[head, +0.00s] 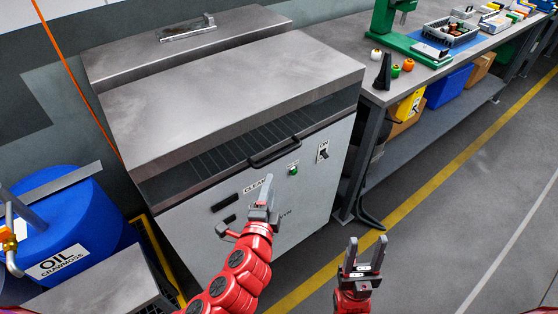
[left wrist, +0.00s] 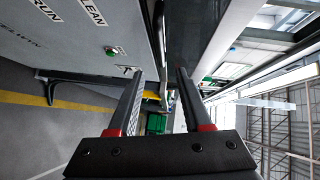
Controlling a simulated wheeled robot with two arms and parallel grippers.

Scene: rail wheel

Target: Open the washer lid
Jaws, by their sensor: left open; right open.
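The washer (head: 300,200) is a large grey cabinet with a brushed-metal lid (head: 230,100) on top. A dark, ribbed band runs below the lid's front edge; I cannot tell whether it is a window or a gap. A black bar handle (head: 275,153) sits at the band's lower edge. My left gripper (head: 264,190) is open and empty in front of the washer's panel, below the handle. In the left wrist view its fingers (left wrist: 160,75) are apart, with the panel (left wrist: 100,40) to their left. My right gripper (head: 364,256) is open and empty over the floor, right of the washer.
A blue oil drum (head: 75,225) stands left of the washer. A workbench (head: 395,90) with a green machine (head: 385,25) and small parts stands to the right. The panel carries a green button (head: 293,171) and a switch (head: 324,155). Floor at right is clear.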

